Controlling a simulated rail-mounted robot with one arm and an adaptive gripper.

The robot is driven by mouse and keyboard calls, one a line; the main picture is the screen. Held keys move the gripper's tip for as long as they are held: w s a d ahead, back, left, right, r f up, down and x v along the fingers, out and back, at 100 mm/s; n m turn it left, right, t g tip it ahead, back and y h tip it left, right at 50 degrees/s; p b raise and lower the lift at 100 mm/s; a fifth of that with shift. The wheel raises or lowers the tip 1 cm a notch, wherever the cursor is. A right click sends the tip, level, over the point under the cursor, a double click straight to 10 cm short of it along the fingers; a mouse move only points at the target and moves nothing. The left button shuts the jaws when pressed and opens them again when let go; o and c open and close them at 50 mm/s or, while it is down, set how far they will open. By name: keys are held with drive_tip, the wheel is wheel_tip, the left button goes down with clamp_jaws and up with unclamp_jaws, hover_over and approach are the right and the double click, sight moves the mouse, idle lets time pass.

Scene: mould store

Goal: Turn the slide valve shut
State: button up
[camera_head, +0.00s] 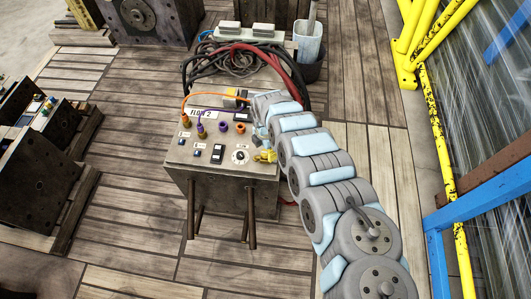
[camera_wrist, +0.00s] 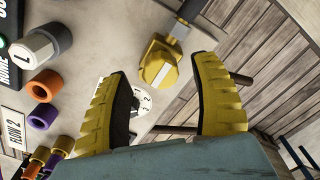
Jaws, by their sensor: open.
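The slide valve's yellow handle (camera_wrist: 158,65) shows in the wrist view as a block with a pale stripe, on a grey stem beside the panel's edge. My gripper (camera_wrist: 161,68) is open, with one yellow-padded finger to the left of the handle and one to the right. Gaps show on both sides, and I see no contact in this view. In the head view my arm reaches the right side of the control box (camera_head: 185,173); small yellow parts there cannot be told apart clearly. My wrist hides part of the panel.
A numbered dial (camera_head: 240,157) sits on the panel near the handle. Orange and purple sockets (camera_wrist: 45,85) and a grey knob (camera_wrist: 47,40) lie to the left in the wrist view. Coiled cables (camera_head: 232,62) lie behind the box. Yellow rails (camera_head: 435,120) stand at the right.

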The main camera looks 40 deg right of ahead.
drive_tip(key=shift+s+f, duration=0.1)
drive_tip(key=shift+f, duration=0.6)
drive_tip(key=shift+c, duration=0.3)
clamp_jaws()
